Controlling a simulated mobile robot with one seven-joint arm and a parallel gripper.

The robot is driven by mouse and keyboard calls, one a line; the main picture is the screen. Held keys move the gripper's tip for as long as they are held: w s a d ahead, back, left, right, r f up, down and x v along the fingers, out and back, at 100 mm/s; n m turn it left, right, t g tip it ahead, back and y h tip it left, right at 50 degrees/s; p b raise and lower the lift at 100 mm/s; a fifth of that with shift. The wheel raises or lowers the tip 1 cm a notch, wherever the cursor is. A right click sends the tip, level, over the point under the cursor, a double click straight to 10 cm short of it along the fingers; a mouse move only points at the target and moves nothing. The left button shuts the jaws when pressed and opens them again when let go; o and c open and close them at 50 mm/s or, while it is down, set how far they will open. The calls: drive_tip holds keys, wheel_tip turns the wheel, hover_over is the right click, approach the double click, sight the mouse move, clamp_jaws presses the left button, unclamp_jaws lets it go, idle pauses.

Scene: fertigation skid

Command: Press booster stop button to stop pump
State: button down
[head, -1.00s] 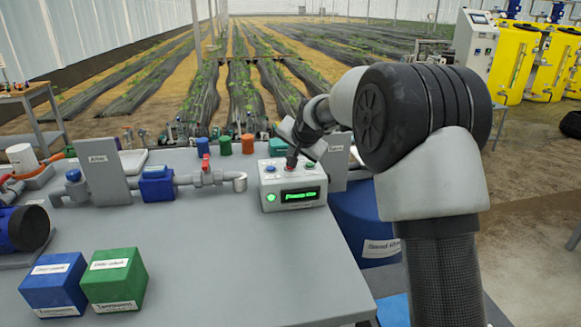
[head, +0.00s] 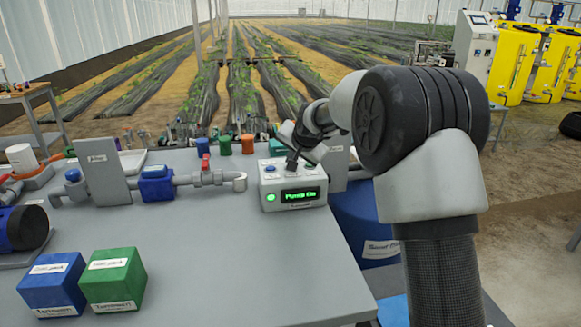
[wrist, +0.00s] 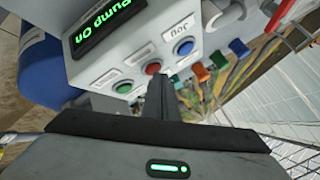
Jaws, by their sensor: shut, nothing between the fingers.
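The booster control box (head: 292,203) is a pale grey box at the back right of the bench. Its display (head: 300,195) reads "Pump On" in green, beside a lit green lamp (head: 271,197). In the wrist view its top carries a red button (wrist: 152,68) between a green button (wrist: 122,87) and a blue button (wrist: 183,47). My gripper (head: 291,164) is shut and empty, pointing down over the top of the box. In the wrist view its fingertips (wrist: 158,77) are right beside the red button; I cannot tell whether they touch. The gripper hides the red button in the head view.
A grey pipe with a red-handled valve (head: 207,177) runs left of the box. Several coloured caps (head: 225,146) stand behind it. Blue (head: 52,290) and green (head: 113,285) cartons sit at the front left. The bench middle is clear.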

drive_tip(key=shift+f, duration=0.2)
idle(0.4)
drive_tip(key=shift+r+p, duration=0.55)
drive_tip(key=shift+r, duration=0.25)
wheel_tip(320, 180, up, 5)
drive_tip(key=p, duration=0.3)
drive_tip(key=shift+p, duration=0.35)
